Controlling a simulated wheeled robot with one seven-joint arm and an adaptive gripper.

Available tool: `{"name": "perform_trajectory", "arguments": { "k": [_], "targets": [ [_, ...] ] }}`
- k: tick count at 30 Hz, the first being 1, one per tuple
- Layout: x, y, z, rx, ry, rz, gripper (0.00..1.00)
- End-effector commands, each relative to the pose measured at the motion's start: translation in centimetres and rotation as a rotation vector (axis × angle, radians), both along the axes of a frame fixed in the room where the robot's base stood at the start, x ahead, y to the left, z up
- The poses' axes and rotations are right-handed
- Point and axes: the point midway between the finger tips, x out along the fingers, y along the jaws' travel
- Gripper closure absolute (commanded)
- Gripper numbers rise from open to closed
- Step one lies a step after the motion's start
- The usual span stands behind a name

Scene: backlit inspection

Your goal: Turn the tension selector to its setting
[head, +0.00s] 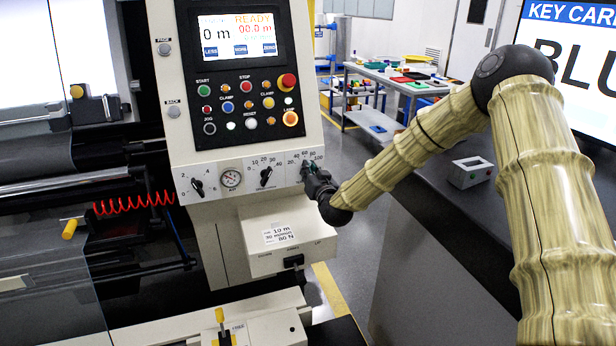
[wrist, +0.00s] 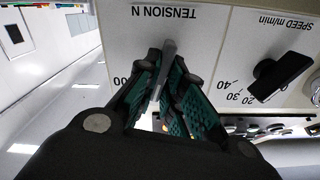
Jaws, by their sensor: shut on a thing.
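The tension selector (wrist: 168,55) is a narrow grey knob on the white machine panel, under the label "TENSION N", which reads upside down in the wrist view. My gripper (wrist: 167,76) has its dark, teal-padded fingers closed on both sides of this knob. In the head view my gripper (head: 309,170) covers the knob at the panel's right end, with scale numbers from 20 to 100 around it. The fingers hide most of the scale in the wrist view, so the pointer's exact reading cannot be told. A card (head: 282,233) below reads 10 m, 30 m/min and 80 N.
The black speed selector (head: 266,176) sits beside the tension dial, with a round gauge (head: 231,178) and another black knob (head: 197,188) further left. Push buttons and a screen (head: 238,35) reading "READY" are above. A dark counter (head: 420,185) lies right, under my arm.

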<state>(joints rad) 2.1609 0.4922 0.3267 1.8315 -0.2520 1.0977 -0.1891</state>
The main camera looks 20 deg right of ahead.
Motion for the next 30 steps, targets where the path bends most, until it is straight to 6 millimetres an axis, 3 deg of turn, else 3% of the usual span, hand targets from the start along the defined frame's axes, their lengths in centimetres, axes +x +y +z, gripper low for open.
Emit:
{"name": "perform_trajectory", "arguments": {
  "k": [12, 30],
  "targets": [
    [0.0, -0.29, -0.19, 0.229, 0.006, -0.002, 1.0],
    [0.01, -0.32, -0.03, 0.273, 0.008, -0.003, 1.0]
  ]
}}
